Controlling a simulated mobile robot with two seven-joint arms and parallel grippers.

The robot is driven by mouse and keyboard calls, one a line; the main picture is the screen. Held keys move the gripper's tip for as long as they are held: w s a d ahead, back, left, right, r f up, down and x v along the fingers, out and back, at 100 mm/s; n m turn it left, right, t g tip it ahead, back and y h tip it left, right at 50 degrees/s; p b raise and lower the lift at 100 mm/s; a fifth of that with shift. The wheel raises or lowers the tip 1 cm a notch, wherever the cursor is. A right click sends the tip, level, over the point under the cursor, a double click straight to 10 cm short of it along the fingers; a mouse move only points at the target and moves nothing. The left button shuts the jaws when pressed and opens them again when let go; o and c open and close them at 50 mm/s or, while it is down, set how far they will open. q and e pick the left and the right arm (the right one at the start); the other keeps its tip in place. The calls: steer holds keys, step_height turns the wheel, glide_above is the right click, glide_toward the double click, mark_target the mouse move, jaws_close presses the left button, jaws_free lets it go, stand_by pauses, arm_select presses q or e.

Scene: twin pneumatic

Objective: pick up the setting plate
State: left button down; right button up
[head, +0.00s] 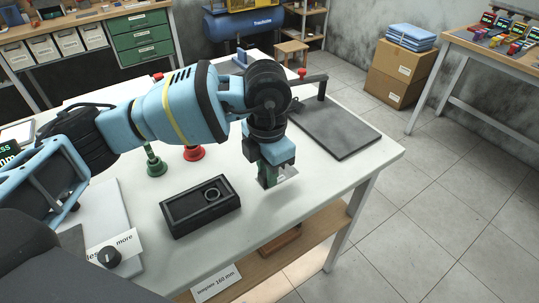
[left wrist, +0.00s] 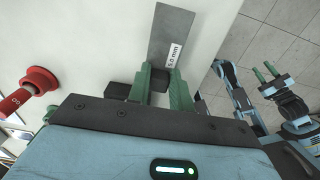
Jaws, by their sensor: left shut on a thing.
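The setting plate is a thin grey plate with a white "5.0 mm" label. It shows in the left wrist view (left wrist: 168,38), between the green fingers of my left gripper (left wrist: 158,84). In the head view my left gripper (head: 268,176) is over the right front part of the white table, fingers down, shut on the plate. Only the plate's pale labelled end (head: 288,174) shows there beside the fingers. My right gripper (left wrist: 268,72) shows at the right of the left wrist view. Its green fingers are apart and empty.
A black block with a ring (head: 200,207) lies left of the gripper on the white table (head: 260,225). Behind it stand a green-based piece (head: 155,165) and a red-based piece (head: 194,153). A dark flat plate with a post (head: 335,127) lies at the right rear.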

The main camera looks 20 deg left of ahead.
arm_select(q)
steer(key=s, duration=0.3)
steer(key=s+d, duration=0.1)
steer(key=s, duration=0.2)
steer(key=s+d, duration=0.1)
steer(key=s, duration=0.2)
steer(key=shift+d+r, duration=0.15)
steer(key=shift+r, duration=0.25)
arm_select(e)
steer(key=shift+s+f, duration=0.15)
steer(key=shift+s, duration=0.35)
arm_select(q)
steer(key=shift+s, duration=0.1)
arm_select(e)
steer(key=shift+w, duration=0.1)
